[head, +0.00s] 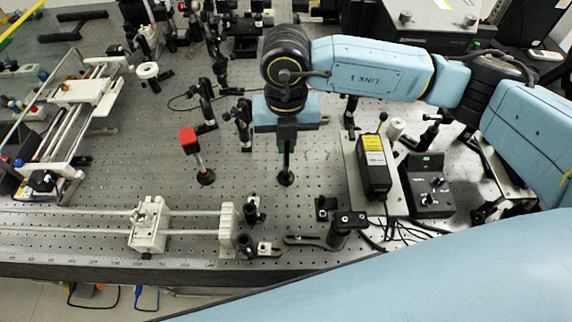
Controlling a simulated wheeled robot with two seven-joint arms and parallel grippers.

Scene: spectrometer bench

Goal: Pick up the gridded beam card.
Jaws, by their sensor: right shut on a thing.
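My right gripper (287,136) comes down from the arm at the right and points at the bench near the middle of the view. It is shut on the upper part of a dark stand, which I take to be the gridded beam card (286,160). Its dark post and round black base show below the jaws. The card's face and grid are mostly hidden by the gripper. The stand looks upright; I cannot tell whether its base touches the bench. My left gripper is not in view.
A red square target (188,141) on a post stands to the left. Dark optic mounts (243,122) stand close left of the gripper. A black box with a yellow label (374,165) and a knobbed controller (428,187) stand right. A white rail carriage (149,226) is in front.

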